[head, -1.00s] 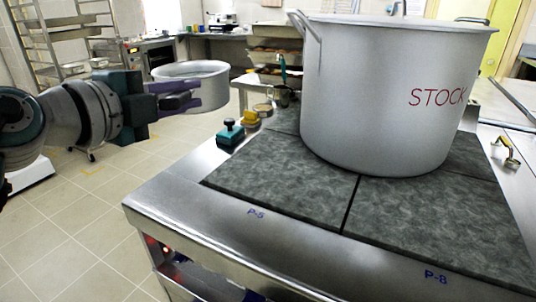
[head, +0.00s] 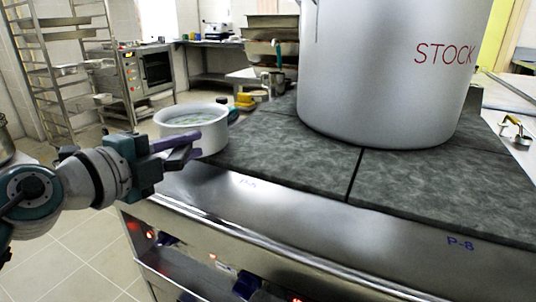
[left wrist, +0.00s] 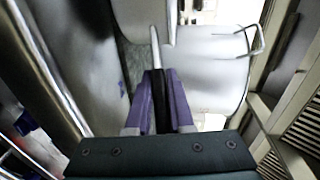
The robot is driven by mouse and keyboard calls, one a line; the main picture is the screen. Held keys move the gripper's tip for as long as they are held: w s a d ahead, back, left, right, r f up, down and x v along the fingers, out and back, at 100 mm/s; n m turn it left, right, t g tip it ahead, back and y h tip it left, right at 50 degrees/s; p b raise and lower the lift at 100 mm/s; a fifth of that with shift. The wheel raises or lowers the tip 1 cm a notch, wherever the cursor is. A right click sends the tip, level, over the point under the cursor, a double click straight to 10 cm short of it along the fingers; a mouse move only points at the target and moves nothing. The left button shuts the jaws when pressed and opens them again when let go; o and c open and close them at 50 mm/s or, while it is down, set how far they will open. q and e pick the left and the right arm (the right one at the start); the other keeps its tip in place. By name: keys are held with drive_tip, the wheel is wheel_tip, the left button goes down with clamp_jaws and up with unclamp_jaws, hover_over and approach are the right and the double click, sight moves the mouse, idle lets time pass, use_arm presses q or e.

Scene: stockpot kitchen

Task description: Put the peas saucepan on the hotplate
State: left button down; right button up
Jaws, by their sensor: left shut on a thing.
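The peas saucepan (head: 216,136) is pale and round, with greenish contents in its open top. It appears upright at the left edge of the dark hotplate surface (head: 290,160) in the head view. I cannot tell whether it touches that surface. My left gripper (head: 192,146) is at its near side, its purple fingers shut on the saucepan, apparently by the handle; the fingers hide the grip. In the left wrist view the fingers (left wrist: 160,98) close around a dark bar, with the pale saucepan (left wrist: 215,80) beside them. My right gripper is not in view.
A large stockpot (head: 390,75) marked STOCK stands on the hotplate's back slabs. Small yellow items (head: 245,100) lie beyond the saucepan. A steel front rim (head: 250,205) borders the slabs. The front left slab by P-5 looks bare.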

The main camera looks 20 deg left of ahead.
use_arm(q)
drive_tip(key=shift+f+b, duration=0.35)
drive_tip(key=shift+f, duration=0.45)
drive_tip(key=shift+r, duration=0.1)
drive_tip(key=c, duration=1.3)
unclamp_jaws()
drive_tip(key=shift+f, duration=0.35)
drive_tip(key=o, duration=0.5)
drive_tip(key=shift+r, duration=0.1)
